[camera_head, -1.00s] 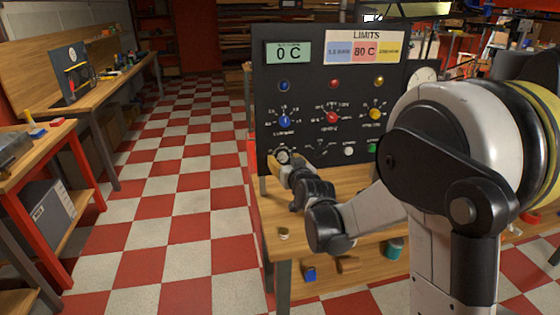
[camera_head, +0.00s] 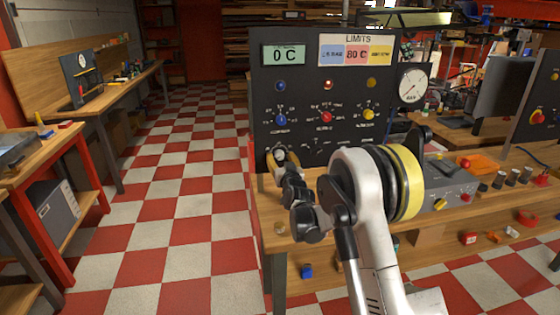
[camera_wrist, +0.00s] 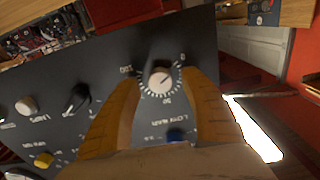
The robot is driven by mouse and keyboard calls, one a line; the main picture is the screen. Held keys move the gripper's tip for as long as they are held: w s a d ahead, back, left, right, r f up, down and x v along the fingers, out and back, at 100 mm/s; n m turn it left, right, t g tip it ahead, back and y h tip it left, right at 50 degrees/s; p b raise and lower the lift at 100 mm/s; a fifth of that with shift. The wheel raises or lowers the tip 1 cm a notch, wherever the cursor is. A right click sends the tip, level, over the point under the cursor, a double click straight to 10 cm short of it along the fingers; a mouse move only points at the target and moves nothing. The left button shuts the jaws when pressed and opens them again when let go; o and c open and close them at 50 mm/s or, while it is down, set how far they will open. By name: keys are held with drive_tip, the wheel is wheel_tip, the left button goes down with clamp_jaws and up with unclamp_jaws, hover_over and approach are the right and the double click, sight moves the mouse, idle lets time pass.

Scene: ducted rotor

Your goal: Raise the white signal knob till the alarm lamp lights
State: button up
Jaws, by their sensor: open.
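The white signal knob (camera_wrist: 160,81) sits on the black panel (camera_wrist: 205,55) inside a printed dial with 0 and 100 marks, inverted in the wrist view. Its dark pointer line seems to lean toward the 0 side. My gripper (camera_wrist: 162,88) is open, with one tan finger on each side of the knob; I cannot tell whether they touch it. In the head view my gripper (camera_head: 283,158) is at the panel's lower left, partly covering the knob. The red lamp (camera_head: 328,85), in the middle of the lamp row, looks bright; the blue lamp (camera_head: 281,86) and yellow lamp (camera_head: 371,83) look dull.
The display (camera_head: 284,55) reads 0 C, and the limits plate (camera_head: 356,50) shows 80 C in its middle. Blue (camera_head: 280,120), red (camera_head: 327,117) and yellow (camera_head: 369,114) knobs lie under the lamps. A gauge (camera_head: 413,85) is at the panel's right.

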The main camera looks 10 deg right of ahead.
drive_tip(key=shift+w, duration=0.65)
clamp_jaws()
drive_tip(key=shift+m, duration=0.3)
drive_tip(key=m, duration=0.5)
drive_tip(key=m+p, duration=0.1)
drive_tip(key=m, duration=0.5)
